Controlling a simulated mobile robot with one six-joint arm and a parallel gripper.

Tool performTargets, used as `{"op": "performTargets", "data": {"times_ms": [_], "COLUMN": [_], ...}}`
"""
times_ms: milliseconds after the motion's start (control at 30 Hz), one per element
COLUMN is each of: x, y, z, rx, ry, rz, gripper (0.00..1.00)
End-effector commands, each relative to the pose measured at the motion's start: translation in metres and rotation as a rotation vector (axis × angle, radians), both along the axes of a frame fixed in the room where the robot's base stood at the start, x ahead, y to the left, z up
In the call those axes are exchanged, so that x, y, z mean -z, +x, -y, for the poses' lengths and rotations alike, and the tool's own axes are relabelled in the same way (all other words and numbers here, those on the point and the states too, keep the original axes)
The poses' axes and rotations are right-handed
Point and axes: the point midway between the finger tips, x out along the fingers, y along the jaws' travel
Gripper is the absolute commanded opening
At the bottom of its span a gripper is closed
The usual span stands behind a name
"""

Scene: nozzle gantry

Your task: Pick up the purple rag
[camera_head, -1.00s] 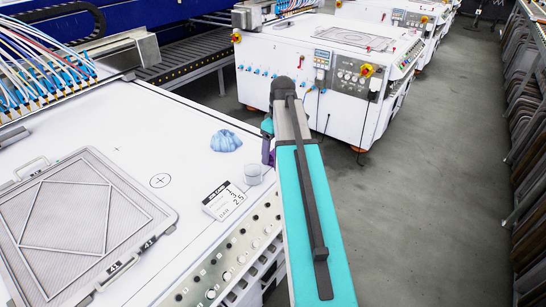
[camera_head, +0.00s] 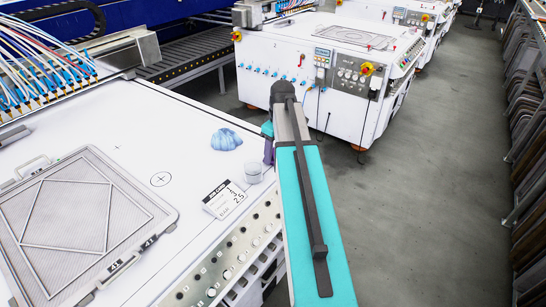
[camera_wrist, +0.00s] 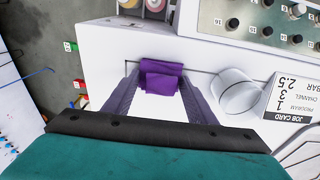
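The purple rag (camera_wrist: 161,77) lies at the far end of my fingers in the wrist view, a small folded bundle near the edge of a white top. My gripper (camera_wrist: 160,88) has its two fingers spread wide, with the rag between or just past their tips. Whether the fingertips touch its sides is unclear. In the head view my arm covers the rag's place, and only a little purple of my gripper (camera_head: 268,152) shows beside the arm.
A white cup (camera_head: 253,172) and a job card (camera_head: 224,199) stand close by on the white machine top (camera_head: 130,125). A blue crumpled cloth (camera_head: 226,139) and a framed mesh screen (camera_head: 75,215) lie further left. Knobs line the front panel (camera_head: 235,255).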

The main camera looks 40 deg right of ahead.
Motion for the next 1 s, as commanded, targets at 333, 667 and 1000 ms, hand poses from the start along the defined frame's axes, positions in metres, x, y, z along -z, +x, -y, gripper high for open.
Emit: {"op": "performTargets", "data": {"times_ms": [333, 667, 1000], "x": [0.000, -0.011, -0.036], "y": [0.000, 0.001, 0.000], "z": [0.000, 0.001, 0.001], "rx": [0.001, 0.001, 0.001], "ry": [0.000, 0.000, 0.000], "rz": [0.000, 0.001, 0.001], "gripper": [0.25, 0.25, 0.25]}}
